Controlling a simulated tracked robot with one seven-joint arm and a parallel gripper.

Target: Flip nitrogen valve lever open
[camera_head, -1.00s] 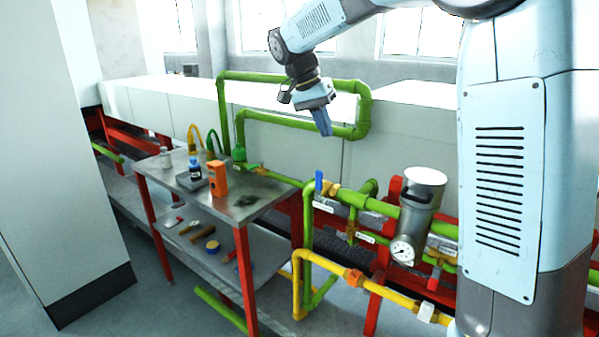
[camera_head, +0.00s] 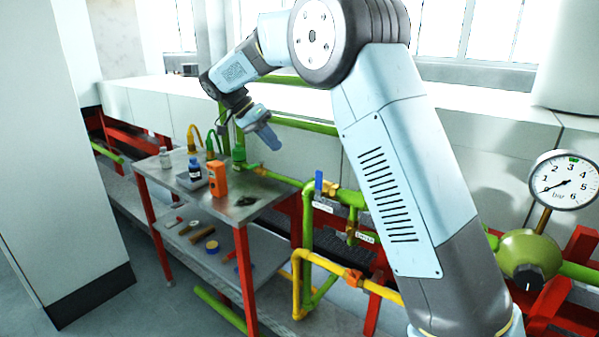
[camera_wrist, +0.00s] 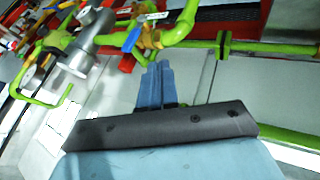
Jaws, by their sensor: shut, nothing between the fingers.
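A blue valve lever (camera_head: 318,182) stands upright on the green pipe (camera_head: 348,198), beside a yellow-orange fitting (camera_head: 331,187). A small label (camera_head: 322,207) sits below it, too small to read. The blue lever (camera_wrist: 132,39) also shows in the wrist view, beyond my fingers and up to the left. My gripper (camera_head: 270,140) is shut and empty, pointing down. In the head view it appears above and to the left of the lever, apart from it. My closed blue fingers (camera_wrist: 157,68) show in the middle of the wrist view.
A metal table (camera_head: 262,186) with an orange device (camera_head: 217,179) and bottles stands left of the lever. A yellow pipe (camera_head: 320,261) runs below. A dial gauge (camera_head: 565,182) is at the right. A green pipe (camera_head: 310,126) passes behind my gripper. My arm hides part of the pipework.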

